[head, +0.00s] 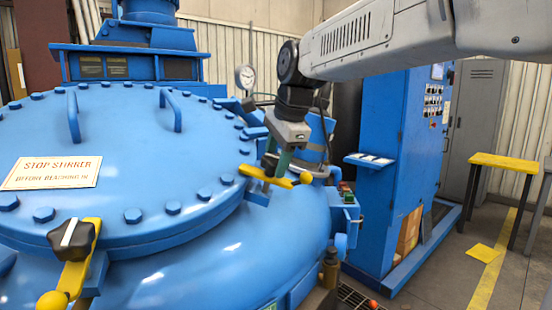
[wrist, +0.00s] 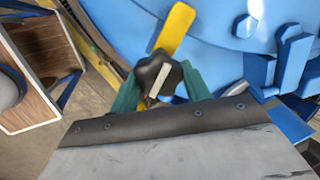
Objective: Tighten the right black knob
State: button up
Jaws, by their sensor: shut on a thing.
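The right black knob (wrist: 150,72) shows in the wrist view, lobed, with a white stripe slanting from upper right to lower left. It sits on a yellow lever (wrist: 178,30), which also shows in the head view (head: 256,174) at the vessel's right rim. My gripper (head: 277,166) reaches down over this lever. Its green fingers lie on either side of the knob in the wrist view, and it is shut on the knob. In the head view the fingers mostly hide this knob. The left black knob (head: 70,238), also white-striped, is on another yellow lever at the front left of the lid.
The blue vessel lid (head: 130,205) carries bolts around its rim, two raised handles (head: 74,115) and a warning plate (head: 52,173). A gauge (head: 245,77) stands behind my gripper. A blue control cabinet (head: 388,150) and a yellow-topped table (head: 502,162) are to the right.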

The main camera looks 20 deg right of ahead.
jog(key=shift+m, duration=0.4)
jog(key=o, duration=1)
jog(key=shift+r, duration=0.1)
jog(key=a+v, duration=0.1)
jog(key=v, duration=0.6)
jog(key=shift+s+d+r, duration=0.2)
jog(key=shift+d+r, duration=0.15)
jog(key=shift+d, duration=0.2)
jog(key=s+d+f+n+g+h, duration=0.1)
jog(key=s+d+f+n+g, duration=0.1)
jog(key=s+f+n, duration=1.5)
jog(key=s+f+g, duration=0.1)
jog(key=s+f, duration=0.5)
jog(key=s, duration=0.3)
jog(key=shift+s+d+f+n, duration=0.25)
jog(key=shift+s+n, duration=0.05)
jog(key=shift+s, duration=0.1)
